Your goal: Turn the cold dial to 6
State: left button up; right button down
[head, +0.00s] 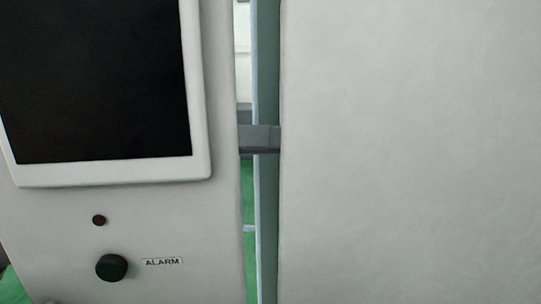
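No dial marked cold and no numbers show in the head view. A round dark knob (112,267) sits low on the white panel at the left, with an "ALARM" label (162,261) to its right. Its setting cannot be read. Neither of my grippers is clearly in view.
A black screen (95,80) in a white frame fills the upper left panel. A small dark red round light or button (99,220) sits below it. A large blank white panel (410,150) fills the right. A narrow gap between them holds a grey bracket (260,139).

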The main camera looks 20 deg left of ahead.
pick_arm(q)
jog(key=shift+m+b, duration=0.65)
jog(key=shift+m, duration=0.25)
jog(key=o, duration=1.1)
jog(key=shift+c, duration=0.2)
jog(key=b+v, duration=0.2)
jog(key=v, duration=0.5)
